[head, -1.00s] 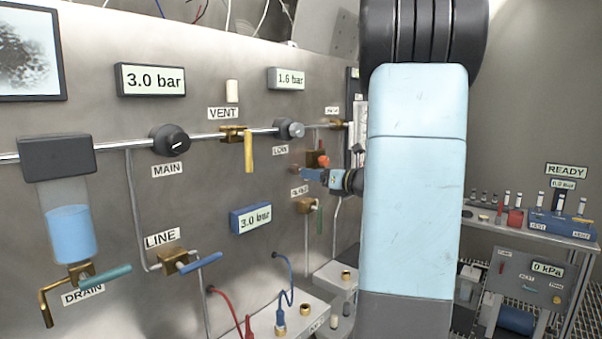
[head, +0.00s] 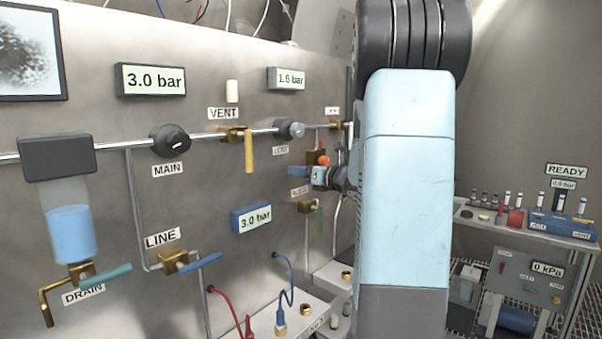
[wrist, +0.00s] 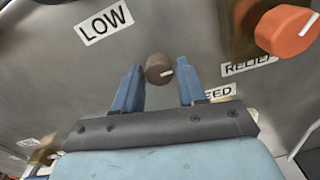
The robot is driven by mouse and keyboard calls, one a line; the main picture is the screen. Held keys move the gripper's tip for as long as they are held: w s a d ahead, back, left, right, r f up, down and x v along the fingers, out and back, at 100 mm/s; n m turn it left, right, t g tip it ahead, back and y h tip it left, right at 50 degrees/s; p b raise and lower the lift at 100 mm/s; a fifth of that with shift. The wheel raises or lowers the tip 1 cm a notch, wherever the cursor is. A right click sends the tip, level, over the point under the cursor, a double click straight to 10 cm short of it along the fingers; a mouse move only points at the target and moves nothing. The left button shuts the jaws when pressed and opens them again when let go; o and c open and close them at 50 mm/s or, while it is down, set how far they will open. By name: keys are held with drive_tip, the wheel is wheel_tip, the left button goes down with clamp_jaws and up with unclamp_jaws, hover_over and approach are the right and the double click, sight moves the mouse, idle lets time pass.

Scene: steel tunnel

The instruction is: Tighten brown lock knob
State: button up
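The brown lock knob (wrist: 158,68) is a small round knob with a white mark on its face, on the steel panel in the wrist view. It shows between the two blue fingertips of my gripper (wrist: 159,80), with a gap on each side, closer to the left finger. My gripper is open and holds nothing. I cannot tell whether the tips reach around the knob or stop short of it. In the head view my gripper (head: 300,172) is at the panel, and the brown knob is hidden there.
An orange-red knob (wrist: 287,30) with a RELIEF label sits to the right of my gripper; it also shows in the head view (head: 323,160). A brass valve with a green handle (head: 318,218) is below. The LOW knob (head: 290,129) is above on the pipe.

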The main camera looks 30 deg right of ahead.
drive_tip(key=c, duration=0.7)
drive_tip(key=shift+f+n, duration=0.15)
drive_tip(key=shift+n, duration=8.75)
